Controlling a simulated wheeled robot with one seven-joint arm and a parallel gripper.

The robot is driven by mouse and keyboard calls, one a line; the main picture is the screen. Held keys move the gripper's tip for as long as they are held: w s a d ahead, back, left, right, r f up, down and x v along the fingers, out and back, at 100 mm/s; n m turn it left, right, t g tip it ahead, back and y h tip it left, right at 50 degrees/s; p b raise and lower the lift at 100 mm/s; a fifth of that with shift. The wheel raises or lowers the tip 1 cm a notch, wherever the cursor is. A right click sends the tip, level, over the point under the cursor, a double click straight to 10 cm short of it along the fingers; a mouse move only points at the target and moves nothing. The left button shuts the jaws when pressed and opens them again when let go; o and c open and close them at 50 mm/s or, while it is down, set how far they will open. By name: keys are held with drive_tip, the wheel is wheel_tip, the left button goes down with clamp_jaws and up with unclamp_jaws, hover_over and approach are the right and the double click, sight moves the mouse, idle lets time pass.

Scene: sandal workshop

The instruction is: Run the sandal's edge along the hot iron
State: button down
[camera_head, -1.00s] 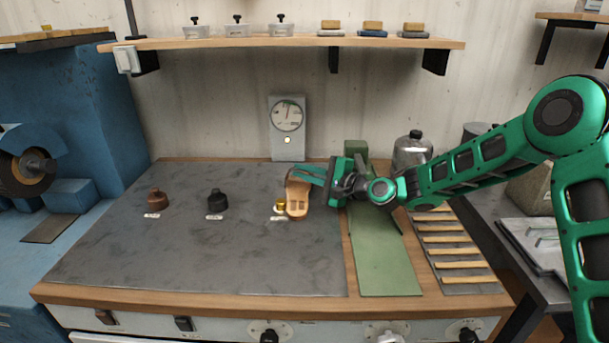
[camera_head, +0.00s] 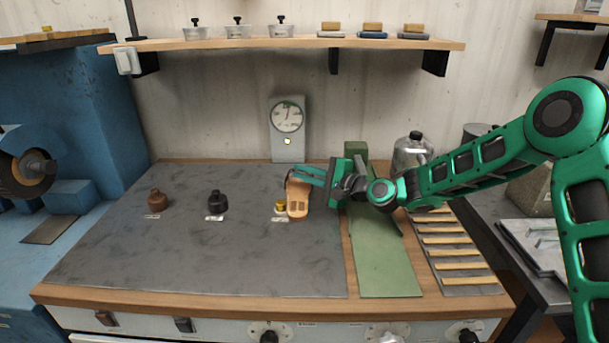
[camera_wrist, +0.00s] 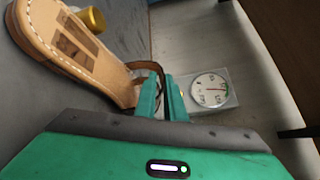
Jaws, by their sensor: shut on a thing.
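The tan leather sandal (camera_head: 298,199) hangs from my gripper (camera_head: 304,173) above the right part of the dark bench mat. My gripper is shut on it. In the wrist view, the fingers (camera_wrist: 165,98) pinch the sandal's dark strap, and the stitched pale edge of the sole (camera_wrist: 60,48) shows at the left. A brass-coloured iron (camera_head: 280,206) stands just left of the sandal, close to it; I cannot tell whether they touch. It also shows beyond the sole in the wrist view (camera_wrist: 92,18). A brown iron (camera_head: 157,200) and a black iron (camera_head: 217,202) stand further left, each with a label.
A dial gauge (camera_head: 287,120) stands at the back wall. A green strip (camera_head: 385,262) and a rack with pale slats (camera_head: 452,255) lie right of the dark mat (camera_head: 180,260). The mat's front is clear.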

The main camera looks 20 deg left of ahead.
drive_tip(key=shift+w+a, duration=0.25)
drive_tip(key=shift+w, duration=0.55)
drive_tip(key=shift+w+a, duration=0.25)
drive_tip(key=shift+w, duration=0.5)
idle(0.8)
drive_tip(key=shift+w+a, duration=0.5)
drive_tip(key=shift+w, duration=0.2)
idle(1.7)
drive_tip(key=shift+d, duration=0.1)
idle(0.8)
drive_tip(key=shift+w+d, duration=0.2)
drive_tip(key=shift+d, duration=0.5)
drive_tip(key=shift+r, duration=0.1)
wheel_tip(320, 180, up, 9)
idle(0.8)
idle(0.3)
